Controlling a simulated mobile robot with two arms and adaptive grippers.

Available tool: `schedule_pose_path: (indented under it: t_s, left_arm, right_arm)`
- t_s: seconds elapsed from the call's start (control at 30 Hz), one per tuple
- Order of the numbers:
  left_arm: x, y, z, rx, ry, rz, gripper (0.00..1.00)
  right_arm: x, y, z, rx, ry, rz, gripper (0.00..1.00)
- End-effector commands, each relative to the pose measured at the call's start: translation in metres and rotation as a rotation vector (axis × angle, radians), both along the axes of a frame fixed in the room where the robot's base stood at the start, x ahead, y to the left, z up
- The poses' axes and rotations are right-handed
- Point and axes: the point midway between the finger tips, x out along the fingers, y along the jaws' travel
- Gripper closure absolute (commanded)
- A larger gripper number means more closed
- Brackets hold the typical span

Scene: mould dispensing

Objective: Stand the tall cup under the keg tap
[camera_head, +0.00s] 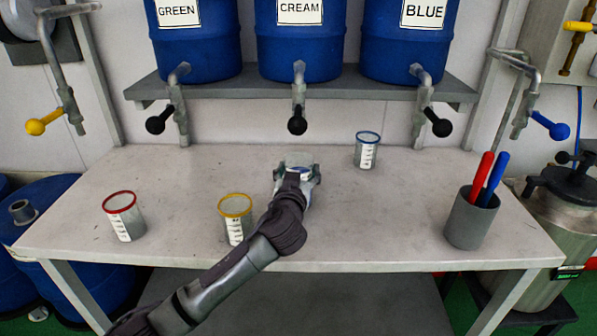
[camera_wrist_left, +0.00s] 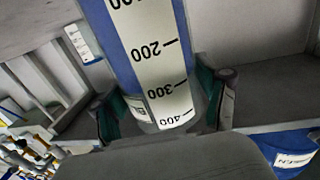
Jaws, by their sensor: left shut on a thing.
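My left gripper (camera_head: 298,176) is shut on a clear measuring cup (camera_head: 299,165), which the gripper mostly hides in the head view. In the left wrist view the cup (camera_wrist_left: 165,85) fills the space between the fingers (camera_wrist_left: 165,105), its white scale reading upside down with marks from 100 to 400. It is in the middle of the table, in front of the CREAM keg's tap (camera_head: 298,90) in the picture. Whether it touches the table cannot be told. My right gripper is not in view. The GREEN tap (camera_head: 178,90) and BLUE tap (camera_head: 420,90) hang to either side.
On the table (camera_head: 370,220) stand a red-rimmed cup (camera_head: 124,217), a yellow-rimmed cup (camera_head: 235,219) beside my arm, and a blue-rimmed cup (camera_head: 366,151) at the back right. A grey holder (camera_head: 470,221) with red and blue sticks is at the right. The table's right-centre is clear.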

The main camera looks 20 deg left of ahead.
Motion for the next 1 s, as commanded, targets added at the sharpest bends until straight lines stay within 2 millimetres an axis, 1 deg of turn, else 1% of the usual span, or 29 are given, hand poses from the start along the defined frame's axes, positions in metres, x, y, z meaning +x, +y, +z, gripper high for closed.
schedule_pose_path:
  t_s: [0.03, 0.2, 0.23, 0.37, 0.8, 0.87, 1.0]
  left_arm:
    - [0.000, 0.000, 0.002, 0.000, -0.004, -0.001, 0.81]
    - [0.000, -0.001, 0.000, -0.001, -0.003, -0.001, 0.81]
    - [0.000, 0.000, -0.001, 0.000, 0.000, -0.001, 0.23]
    - [0.000, 0.000, -0.001, 0.000, 0.000, -0.001, 0.01]
    - [-0.002, -0.001, 0.001, -0.001, 0.000, -0.001, 0.01]
    - [-0.010, -0.003, 0.000, -0.002, 0.001, -0.004, 0.01]
    - [-0.038, -0.008, 0.001, -0.005, 0.001, -0.004, 0.01]
  right_arm:
    - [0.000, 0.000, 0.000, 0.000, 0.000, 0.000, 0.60]
    - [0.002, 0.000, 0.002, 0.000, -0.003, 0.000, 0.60]
    - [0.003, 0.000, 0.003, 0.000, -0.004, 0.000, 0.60]
    - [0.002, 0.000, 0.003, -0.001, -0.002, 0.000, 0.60]
    - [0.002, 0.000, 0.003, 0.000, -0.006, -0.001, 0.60]
    - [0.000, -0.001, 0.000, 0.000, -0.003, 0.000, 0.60]
    - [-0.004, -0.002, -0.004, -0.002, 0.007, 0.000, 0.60]
